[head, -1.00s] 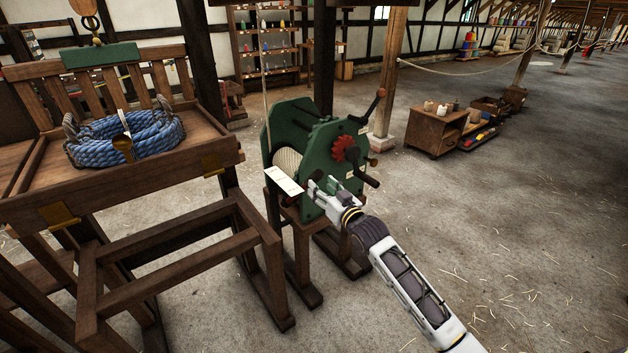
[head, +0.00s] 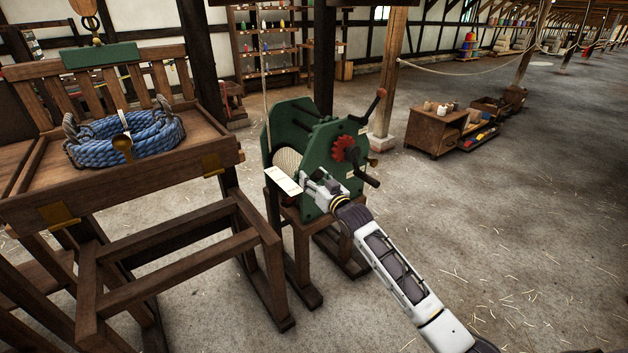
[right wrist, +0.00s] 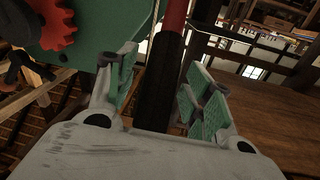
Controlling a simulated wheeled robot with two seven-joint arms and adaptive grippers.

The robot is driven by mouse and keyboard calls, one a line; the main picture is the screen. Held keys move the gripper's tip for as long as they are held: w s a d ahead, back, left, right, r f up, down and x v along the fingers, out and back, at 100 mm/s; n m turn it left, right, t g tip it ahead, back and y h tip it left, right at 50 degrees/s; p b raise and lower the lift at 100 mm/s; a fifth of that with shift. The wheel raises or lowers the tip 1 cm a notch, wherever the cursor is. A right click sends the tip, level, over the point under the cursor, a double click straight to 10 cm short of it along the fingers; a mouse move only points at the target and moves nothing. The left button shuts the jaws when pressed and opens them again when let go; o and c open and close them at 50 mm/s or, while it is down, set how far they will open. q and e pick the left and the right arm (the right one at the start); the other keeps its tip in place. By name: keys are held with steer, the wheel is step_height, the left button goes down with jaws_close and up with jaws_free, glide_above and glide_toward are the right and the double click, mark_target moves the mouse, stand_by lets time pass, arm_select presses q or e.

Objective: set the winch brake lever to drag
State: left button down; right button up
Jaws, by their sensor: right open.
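The green winch (head: 318,150) stands on a wooden stand, with a red gear (head: 345,149) and a dark crank handle (head: 366,178) on its side. A dark lever with a reddish tip (head: 378,102) rises at its upper right. My right gripper (head: 314,188) is at the winch's lower front, left of the crank handle. In the right wrist view, my open fingers (right wrist: 157,78) lie either side of a bar with a black grip (right wrist: 159,88) and red shaft, probably the brake lever. My gripper hides this bar in the head view. Contact is unclear. My left gripper is out of view.
A pale card (head: 284,181) juts out at the winch's front left. A wooden bench (head: 200,165) with a blue rope coil (head: 95,145) stands at the left. A wooden cart (head: 427,136) stands behind right. The floor at the right is open.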

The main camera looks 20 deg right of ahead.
jaws_close()
stand_by(0.3)
steer(key=shift+w+r, duration=0.1)
steer(key=shift+r, duration=0.05)
